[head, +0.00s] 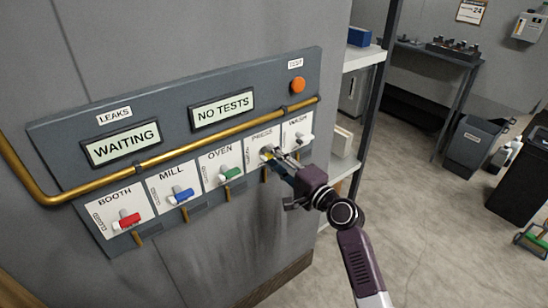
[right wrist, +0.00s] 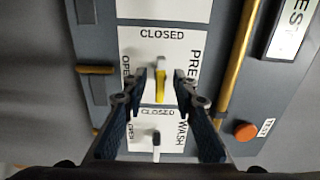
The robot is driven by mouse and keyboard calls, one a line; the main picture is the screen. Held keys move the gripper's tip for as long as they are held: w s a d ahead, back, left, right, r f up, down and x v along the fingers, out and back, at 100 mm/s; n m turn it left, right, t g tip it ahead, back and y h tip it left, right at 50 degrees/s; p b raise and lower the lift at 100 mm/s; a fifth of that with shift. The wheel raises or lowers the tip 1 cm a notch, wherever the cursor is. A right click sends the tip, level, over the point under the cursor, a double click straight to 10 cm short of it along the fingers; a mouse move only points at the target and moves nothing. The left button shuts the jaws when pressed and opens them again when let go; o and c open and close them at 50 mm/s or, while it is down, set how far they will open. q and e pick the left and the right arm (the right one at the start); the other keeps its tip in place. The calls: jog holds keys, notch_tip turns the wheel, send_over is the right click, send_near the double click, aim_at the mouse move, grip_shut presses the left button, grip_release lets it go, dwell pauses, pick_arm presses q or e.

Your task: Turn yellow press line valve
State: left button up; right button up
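The yellow press line valve (right wrist: 160,88) sits on the white PRESS plate (right wrist: 140,50), fourth from the left in the head view. In the right wrist view its handle runs up and down the picture, below the CLOSED label, with OPEN printed to the left. My right gripper (right wrist: 161,82) is at this valve, with one finger on each side of the handle. The fingers look apart, with a small gap to the handle on both sides. In the head view the right gripper (head: 278,160) hides most of the yellow valve. My left gripper is not in view.
Red (head: 129,219), blue (head: 183,195) and green (head: 231,173) valves sit to the left; the white-handled WASH valve (head: 303,138) is just right. A brass pipe (head: 180,152) crosses the panel above them. Displays read WAITING and NO TESTS. An orange button (head: 297,86) is at upper right.

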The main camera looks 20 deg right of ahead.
jog(key=shift+c, duration=0.6)
grip_shut()
jog(key=shift+f+n, duration=0.1)
jog(key=shift+n, duration=0.3)
jog(key=n+b, duration=0.1)
jog(key=n, duration=1.5)
jog(key=shift+n+b, duration=0.4)
jog(key=shift+n, duration=0.3)
jog(key=shift+o, duration=0.6)
grip_release()
